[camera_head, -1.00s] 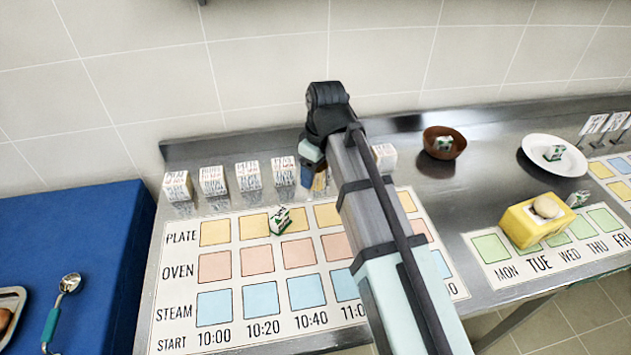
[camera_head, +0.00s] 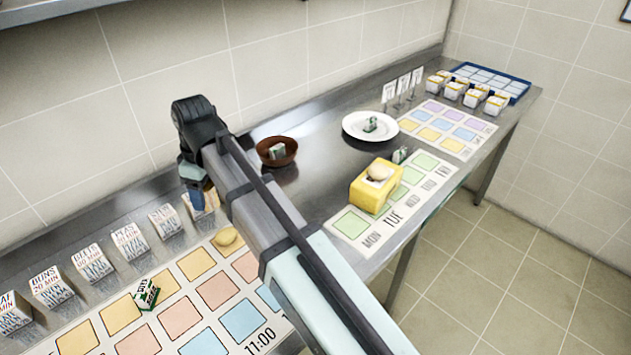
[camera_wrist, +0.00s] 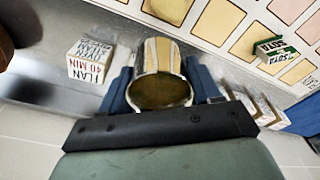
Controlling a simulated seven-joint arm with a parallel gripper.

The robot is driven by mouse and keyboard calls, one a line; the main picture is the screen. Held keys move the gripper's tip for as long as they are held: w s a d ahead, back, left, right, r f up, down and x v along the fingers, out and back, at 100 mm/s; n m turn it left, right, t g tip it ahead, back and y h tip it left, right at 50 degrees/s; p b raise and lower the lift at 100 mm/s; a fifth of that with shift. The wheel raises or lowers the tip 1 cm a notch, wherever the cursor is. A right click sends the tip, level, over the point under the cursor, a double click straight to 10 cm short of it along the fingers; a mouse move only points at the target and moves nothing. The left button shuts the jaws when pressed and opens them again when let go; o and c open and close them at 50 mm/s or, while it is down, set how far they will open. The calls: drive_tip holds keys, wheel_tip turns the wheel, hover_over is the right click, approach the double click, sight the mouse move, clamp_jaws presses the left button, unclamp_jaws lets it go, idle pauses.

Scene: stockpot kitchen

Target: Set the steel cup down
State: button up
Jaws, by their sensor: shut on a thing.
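The steel cup (camera_wrist: 163,58) shows in the wrist view as a shiny metal cup with yellow and white reflections on its side. Its round rim faces the camera and its inside looks dark olive. My gripper (camera_wrist: 165,88) is shut on it, with one blue finger on each side. In the head view my gripper (camera_head: 197,200) is over the back part of the steel counter, close to a small white printed box. The cup is mostly hidden there by my gripper and arm. I cannot tell whether the cup touches the counter.
A row of printed boxes (camera_head: 129,243) stands along the wall. A chart (camera_head: 210,257) of coloured squares carries a green-white carton (camera_head: 146,294) and a yellowish lump (camera_head: 228,238). A brown bowl (camera_head: 277,151), a white plate (camera_head: 371,126) and a yellow block (camera_head: 375,187) stand farther right.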

drive_tip(key=w+d, duration=1)
drive_tip(key=d, duration=0.3)
drive_tip(key=w+d, duration=1)
drive_tip(key=d, duration=0.3)
drive_tip(key=shift+n, duration=0.3)
drive_tip(key=shift+s+a+f, duration=0.1)
drive_tip(key=shift+f, duration=2.3)
drive_tip(key=shift+s+a+f, duration=0.1)
drive_tip(key=shift+f, duration=2.3)
drive_tip(key=shift+f, duration=0.15)
drive_tip(key=o, duration=1.2)
drive_tip(key=r, duration=0.4)
drive_tip(key=d+r, duration=0.1)
drive_tip(key=r, duration=0.7)
drive_tip(key=shift+d+r, duration=0.15)
drive_tip(key=shift+d, duration=0.05)
